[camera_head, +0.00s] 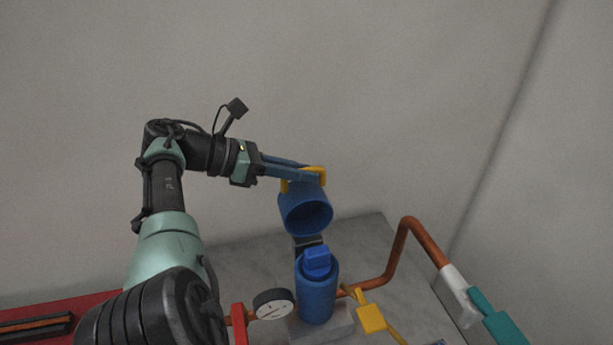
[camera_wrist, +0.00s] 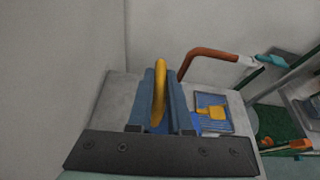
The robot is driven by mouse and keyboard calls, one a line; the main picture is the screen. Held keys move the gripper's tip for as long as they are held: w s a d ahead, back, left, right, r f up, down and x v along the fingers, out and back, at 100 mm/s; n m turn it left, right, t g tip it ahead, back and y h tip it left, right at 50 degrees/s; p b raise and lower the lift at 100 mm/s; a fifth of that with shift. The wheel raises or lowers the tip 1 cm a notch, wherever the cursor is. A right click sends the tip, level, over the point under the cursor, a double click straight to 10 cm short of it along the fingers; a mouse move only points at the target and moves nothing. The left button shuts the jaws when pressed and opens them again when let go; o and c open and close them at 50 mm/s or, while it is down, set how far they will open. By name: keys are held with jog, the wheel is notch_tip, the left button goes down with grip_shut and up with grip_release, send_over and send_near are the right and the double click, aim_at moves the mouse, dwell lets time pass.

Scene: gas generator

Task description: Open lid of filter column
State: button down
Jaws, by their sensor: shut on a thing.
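The filter column (camera_head: 318,300) is a blue cylinder standing on a grey block, with a blue filter piece (camera_head: 317,262) showing at its open top. Its blue lid (camera_head: 305,212) is a hollow cup with a yellow handle (camera_head: 318,174). The lid is off the column's mouth and tilted, its opening facing the camera; a dark piece shows between lid and column. My gripper (camera_head: 306,170) is shut on the yellow handle. In the wrist view the handle (camera_wrist: 160,90) stands between my blue fingers, and the lid is mostly hidden.
A copper pipe (camera_head: 395,255) rises right of the column. A yellow valve handle (camera_head: 370,318) is low at the right, and a round gauge (camera_head: 273,303) at the left. A teal handle (camera_head: 500,322) is farther right. Grey walls stand behind; the space above the lid is clear.

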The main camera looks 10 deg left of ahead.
jog(key=shift+f, duration=0.15)
jog(key=c, duration=1.1)
grip_release()
jog(key=shift+a, duration=0.1)
notch_tip(320, 180, up, 10)
jog(key=shift+r, duration=0.1)
